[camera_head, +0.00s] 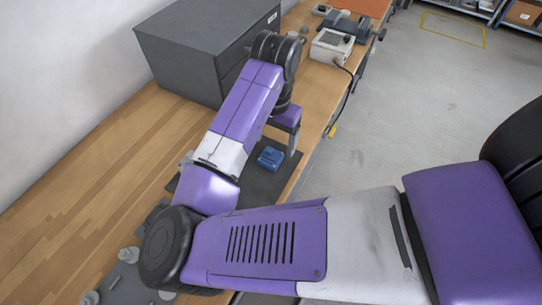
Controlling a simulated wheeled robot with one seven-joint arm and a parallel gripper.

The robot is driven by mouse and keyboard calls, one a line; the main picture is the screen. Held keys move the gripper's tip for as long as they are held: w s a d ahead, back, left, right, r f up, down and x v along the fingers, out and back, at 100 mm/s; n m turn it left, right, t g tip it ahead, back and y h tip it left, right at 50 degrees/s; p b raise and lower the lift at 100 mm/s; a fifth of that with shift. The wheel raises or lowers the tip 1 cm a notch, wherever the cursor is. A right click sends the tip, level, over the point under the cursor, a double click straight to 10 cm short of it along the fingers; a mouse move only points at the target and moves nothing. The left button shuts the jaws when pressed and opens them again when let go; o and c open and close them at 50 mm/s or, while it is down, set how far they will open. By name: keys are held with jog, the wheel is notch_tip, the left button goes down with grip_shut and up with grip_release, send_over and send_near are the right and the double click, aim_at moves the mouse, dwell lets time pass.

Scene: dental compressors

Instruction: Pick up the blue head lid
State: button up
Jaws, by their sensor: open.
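The blue head lid (270,157) is a small, blocky blue part. It lies on a dark grey mat (262,185) on the wooden bench, near the bench's front edge. My gripper (290,142) hangs from the end of my purple and white arm, just above and to the right of the lid in the picture. It is open, with nothing seen between its fingers. One grey finger shows clearly; the other is mostly hidden. The gripper does not appear to hold the lid; the exact height gap is hard to tell.
A dark grey cabinet (185,60) stands on the bench behind my arm. A white box-shaped device (331,46) and a vise-like tool (352,27) are farther along. Grey parts (128,255) lie at lower left, partly behind my arm. Left bench wood is bare.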

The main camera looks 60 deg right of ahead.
aim_at(272, 154)
jog(key=shift+w+a+f+p, duration=0.1)
jog(key=shift+w+f+p, duration=0.1)
jog(key=shift+f, duration=1.15)
jog(key=shift+w+a+f+p, duration=0.1)
jog(key=shift+f+p, duration=0.1)
jog(key=shift+f, duration=1.1)
jog(key=c, duration=1.6)
jog(key=shift+r, duration=0.1)
